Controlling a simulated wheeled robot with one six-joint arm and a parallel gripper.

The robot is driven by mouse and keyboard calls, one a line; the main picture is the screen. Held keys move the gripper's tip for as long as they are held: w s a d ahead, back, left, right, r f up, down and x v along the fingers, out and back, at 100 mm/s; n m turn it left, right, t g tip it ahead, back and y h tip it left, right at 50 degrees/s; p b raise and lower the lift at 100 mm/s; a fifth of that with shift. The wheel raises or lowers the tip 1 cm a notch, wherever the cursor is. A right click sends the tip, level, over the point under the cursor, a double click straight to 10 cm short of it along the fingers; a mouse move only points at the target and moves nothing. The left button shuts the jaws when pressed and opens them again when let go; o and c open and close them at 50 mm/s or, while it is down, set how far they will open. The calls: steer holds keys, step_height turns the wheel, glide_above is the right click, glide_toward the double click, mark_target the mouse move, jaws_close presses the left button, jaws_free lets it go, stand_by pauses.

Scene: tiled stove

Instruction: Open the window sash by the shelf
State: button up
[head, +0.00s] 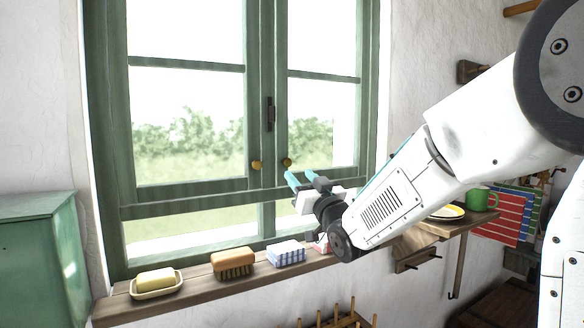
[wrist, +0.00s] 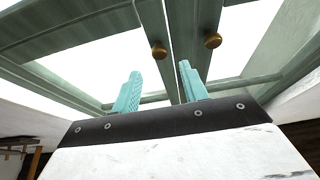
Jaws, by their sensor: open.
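The green-framed window has a left sash (head: 190,120) and a right sash (head: 325,120), the right one nearer the wall shelf (head: 470,224). Both look shut, meeting at the middle, where a dark upright fitting (head: 270,113) sits. The left sash has a brass knob (head: 256,165), also in the wrist view (wrist: 159,51). The right sash has another brass knob (head: 287,162), also in the wrist view (wrist: 213,41). My gripper (head: 300,176) is open and empty, its teal fingers just below the right knob in the head view. In the wrist view its fingertips (wrist: 160,69) point towards the window, apart from both knobs.
On the wooden sill (head: 205,292) stand a butter dish (head: 156,283), a brush (head: 232,263) and a blue-checked item (head: 286,252). A green cabinet (head: 38,260) is at left. The wall shelf holds a plate (head: 447,212) and a green mug (head: 481,199). A rail (head: 190,205) crosses the lower window.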

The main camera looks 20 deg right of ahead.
mark_target(289, 163)
steer(key=x, duration=0.6)
jaws_close()
